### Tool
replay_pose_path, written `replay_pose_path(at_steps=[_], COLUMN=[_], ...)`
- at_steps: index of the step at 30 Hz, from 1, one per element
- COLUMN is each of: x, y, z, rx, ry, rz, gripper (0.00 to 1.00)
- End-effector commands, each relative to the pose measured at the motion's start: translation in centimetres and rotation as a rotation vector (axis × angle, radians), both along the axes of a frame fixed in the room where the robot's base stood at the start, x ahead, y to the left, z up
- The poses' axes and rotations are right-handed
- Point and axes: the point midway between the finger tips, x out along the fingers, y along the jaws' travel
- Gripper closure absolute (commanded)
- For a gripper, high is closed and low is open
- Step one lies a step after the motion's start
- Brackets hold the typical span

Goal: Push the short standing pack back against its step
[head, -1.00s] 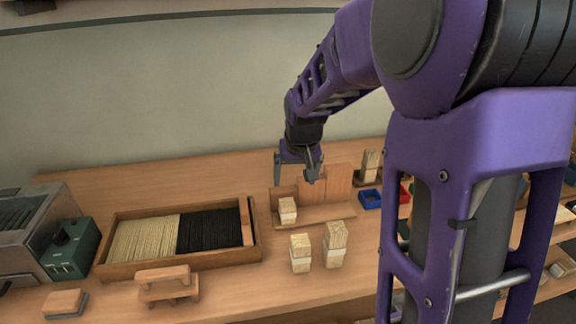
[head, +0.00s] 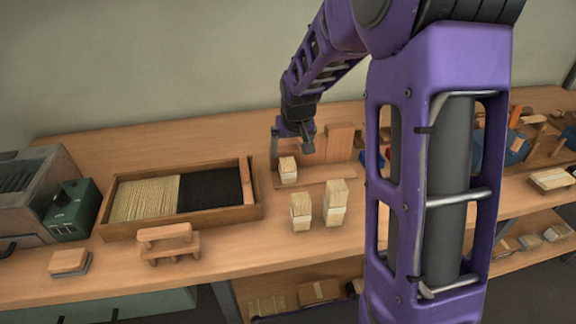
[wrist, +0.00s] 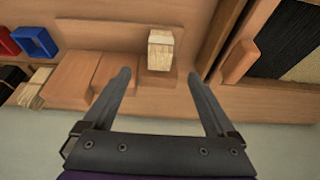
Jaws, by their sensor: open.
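The short standing pack (head: 288,172), pale bristles with a white band, stands upright on the ledge of a stepped wooden rack (head: 315,174). In the wrist view the short pack (wrist: 160,50) is just beyond the fingertips, in line with the gap between them. Its low step (wrist: 158,79) is on the near side of it there. I cannot tell whether pack and step touch. My gripper (head: 291,158) is open and empty, at the rack's left end behind and above the pack. Its fingers (wrist: 158,75) are spread wider than the pack.
Two taller packs (head: 301,212) (head: 335,204) stand in front of the rack. A bristle tray (head: 230,212) lies to the left, with a wooden stand (head: 168,243) before it. Higher wooden steps (head: 340,141) rise to the right. A blue bin (wrist: 36,42) shows in the wrist view.

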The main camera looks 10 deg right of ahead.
Motion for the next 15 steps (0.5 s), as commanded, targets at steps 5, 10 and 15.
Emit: replay_pose_path(at_steps=[5, 10, 15], x=[1.4, 2.6, 3.5], y=[0.0, 0.0, 0.0], z=[-3.6, -6.6, -8.6], rx=[0.0, 0.0, 0.0], ry=[0.003, 0.003, 0.001], rz=[0.001, 0.001, 0.001], gripper=[0.09, 0.09, 0.09])
